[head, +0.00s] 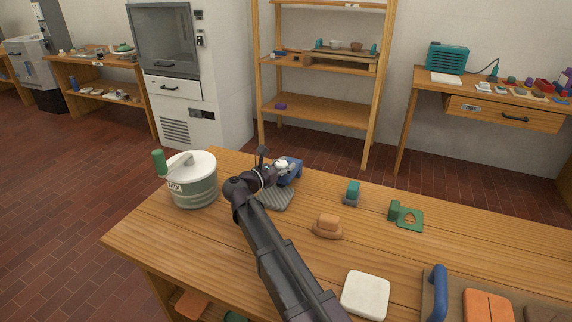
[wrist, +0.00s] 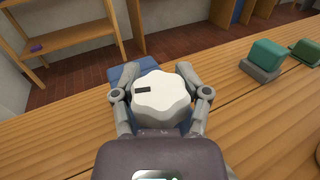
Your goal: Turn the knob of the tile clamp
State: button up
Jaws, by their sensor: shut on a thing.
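The tile clamp (head: 291,174) is blue and stands near the back edge of the wooden table, beyond a grey ribbed pad. Its white lobed knob (wrist: 161,97) fills the space between my fingers in the wrist view and has a dark mark on its left side. My gripper (wrist: 160,95) is shut on the knob, one finger on each side. In the head view my gripper (head: 273,168) reaches the clamp from the front left, and my arm hides part of it. Most of the clamp body (wrist: 124,72) is hidden behind the knob in the wrist view.
A green and white pot (head: 193,185) with a green handle stands left of my arm. A teal block (head: 352,192), a green piece (head: 407,216) and an orange-brown block (head: 327,225) lie to the right. A white tile (head: 365,294) lies near the front. Bare wood separates them.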

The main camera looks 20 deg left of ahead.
jog(key=shift+s, duration=0.1)
jog(key=o, duration=0.9)
jog(key=shift+s+a, duration=0.15)
jog(key=v, duration=1.1)
jog(key=shift+s+a, duration=0.15)
jog(key=shift+s, duration=0.2)
